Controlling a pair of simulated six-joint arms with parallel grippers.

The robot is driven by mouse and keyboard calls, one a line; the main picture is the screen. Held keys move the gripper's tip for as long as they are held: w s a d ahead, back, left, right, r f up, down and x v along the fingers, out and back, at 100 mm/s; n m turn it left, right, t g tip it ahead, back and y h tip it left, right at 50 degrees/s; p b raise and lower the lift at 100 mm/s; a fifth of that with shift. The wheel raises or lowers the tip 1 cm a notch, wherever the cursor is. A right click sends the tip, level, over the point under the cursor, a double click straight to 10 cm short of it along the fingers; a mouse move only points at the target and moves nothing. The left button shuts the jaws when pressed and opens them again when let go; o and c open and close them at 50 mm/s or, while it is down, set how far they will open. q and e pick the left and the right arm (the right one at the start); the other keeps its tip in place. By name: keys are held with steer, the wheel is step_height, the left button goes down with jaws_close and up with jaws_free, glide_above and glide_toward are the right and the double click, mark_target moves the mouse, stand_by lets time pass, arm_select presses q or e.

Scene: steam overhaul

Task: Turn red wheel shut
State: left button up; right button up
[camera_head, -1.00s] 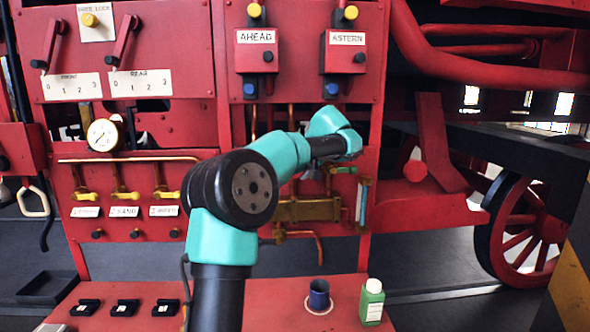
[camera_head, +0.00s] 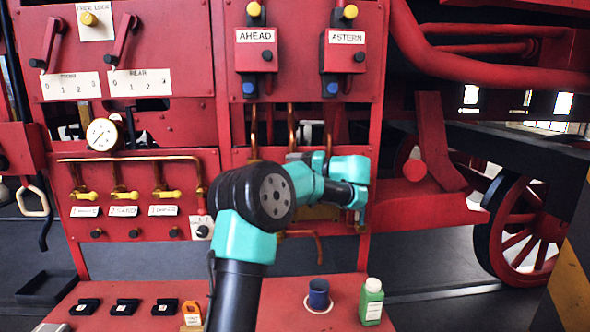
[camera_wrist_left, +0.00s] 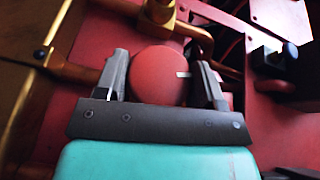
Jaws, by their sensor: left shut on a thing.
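The red wheel (camera_wrist_left: 157,80) shows in the left wrist view as a round red disc with a small white mark near its right edge. My left gripper (camera_wrist_left: 161,62) has one dark finger on each side of the wheel and is shut on it. The wheel sits in front of a brass fitting (camera_wrist_left: 160,12). In the head view my left arm reaches across to the lower middle panel. Its wrist hides the wheel and the fingers there. My right gripper is in neither view.
A gauge (camera_head: 102,134) and several yellow-handled valves are on the panel at left. AHEAD (camera_head: 255,37) and ASTERN (camera_head: 347,37) boxes are above. A blue cup (camera_head: 319,294), a green bottle (camera_head: 372,300) and an orange block (camera_head: 192,312) stand on the red shelf.

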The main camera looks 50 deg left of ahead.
arm_select(q)
steer(key=shift+m+g+y, duration=0.5)
steer(key=shift+m+y, duration=0.1)
steer(key=shift+y, duration=0.7)
steer(key=shift+r, duration=0.1)
steer(key=o, duration=0.9)
